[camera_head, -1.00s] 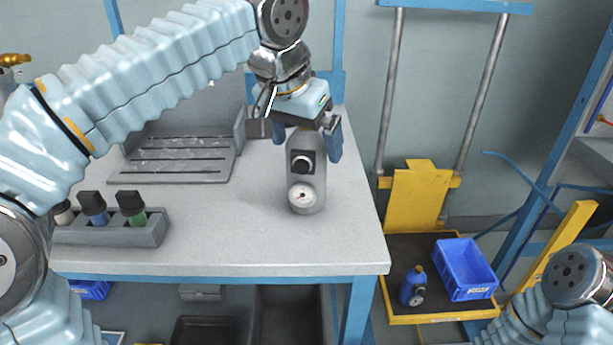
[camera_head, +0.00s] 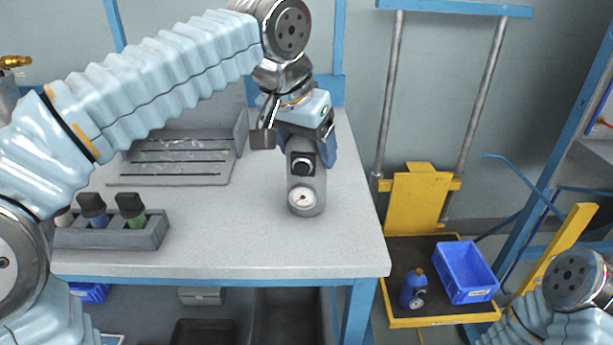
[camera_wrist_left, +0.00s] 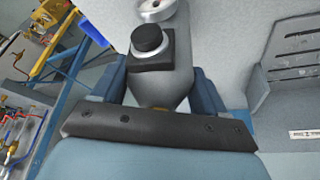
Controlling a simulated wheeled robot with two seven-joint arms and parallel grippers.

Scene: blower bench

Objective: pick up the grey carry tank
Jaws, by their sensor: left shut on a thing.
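The grey carry tank (camera_head: 305,180) stands upright on the bench, with a black knob and a round dial on its front. It also shows in the left wrist view (camera_wrist_left: 172,84), between the two fingers. My left gripper (camera_head: 308,150) has come down over the tank from above and is shut on its upper part. The tank's top is hidden by the gripper. My right arm shows at the lower right of the head view, but its gripper is out of the picture.
The grey bench (camera_head: 240,235) has free room around the tank. A rack (camera_head: 110,236) with several dark-capped bottles stands front left, and a slotted metal plate (camera_head: 180,160) lies behind. A yellow lift platform (camera_head: 440,318) right of the bench holds a blue bin (camera_head: 465,272) and a blue tank (camera_head: 413,288).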

